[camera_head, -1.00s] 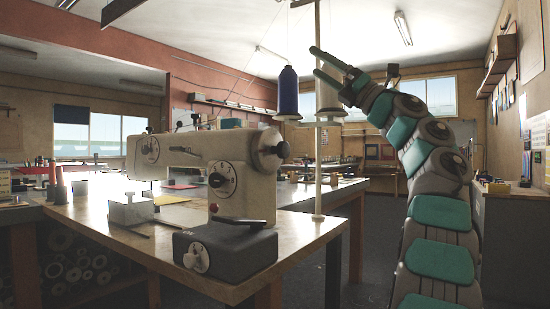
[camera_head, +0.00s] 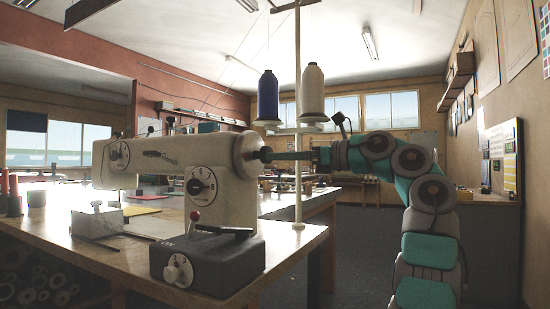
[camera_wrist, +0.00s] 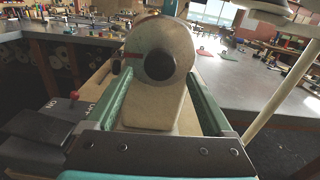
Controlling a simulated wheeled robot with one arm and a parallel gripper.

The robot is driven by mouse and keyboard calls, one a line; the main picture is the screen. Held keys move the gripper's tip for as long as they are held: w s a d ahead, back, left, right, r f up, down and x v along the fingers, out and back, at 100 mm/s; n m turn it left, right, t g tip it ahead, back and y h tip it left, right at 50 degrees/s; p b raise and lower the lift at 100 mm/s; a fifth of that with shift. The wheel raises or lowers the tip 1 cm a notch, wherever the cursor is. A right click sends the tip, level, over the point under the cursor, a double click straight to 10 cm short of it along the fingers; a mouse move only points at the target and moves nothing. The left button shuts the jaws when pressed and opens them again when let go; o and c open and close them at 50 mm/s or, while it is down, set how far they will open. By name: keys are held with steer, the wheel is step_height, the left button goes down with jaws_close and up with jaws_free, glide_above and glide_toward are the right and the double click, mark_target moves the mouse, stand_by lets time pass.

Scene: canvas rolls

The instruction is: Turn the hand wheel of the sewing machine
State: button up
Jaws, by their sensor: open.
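The cream sewing machine (camera_head: 223,200) stands on the worktable, its right end towards my arm. Its hand wheel (camera_head: 244,152) is a pale disc with a dark hub on that end. In the wrist view the hand wheel (camera_wrist: 142,40) is face-on, near the top middle. My gripper (camera_head: 282,156) is level with the wheel and points at it from the right. In the wrist view my gripper (camera_wrist: 158,82) is open, with one green finger at each side of the wheel's lower part. I cannot tell whether either finger touches it.
A thread stand with a blue spool (camera_head: 268,98) and a white spool (camera_head: 313,92) rises behind my gripper. Its pole (camera_head: 298,190) stands close by the arm. The table (camera_head: 290,245) ends just below the gripper. Open floor lies to the right.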

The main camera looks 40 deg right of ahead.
mark_target(257, 155)
steer(key=x, duration=0.2)
steer(key=shift+w+a, duration=0.15)
steer(key=shift+w, duration=0.15)
steer(key=shift+c, duration=0.3)
steer(key=c, duration=1.3)
steer(key=shift+m, duration=0.4)
steer(key=shift+m, duration=1.4)
steer(key=shift+a+r, duration=0.1)
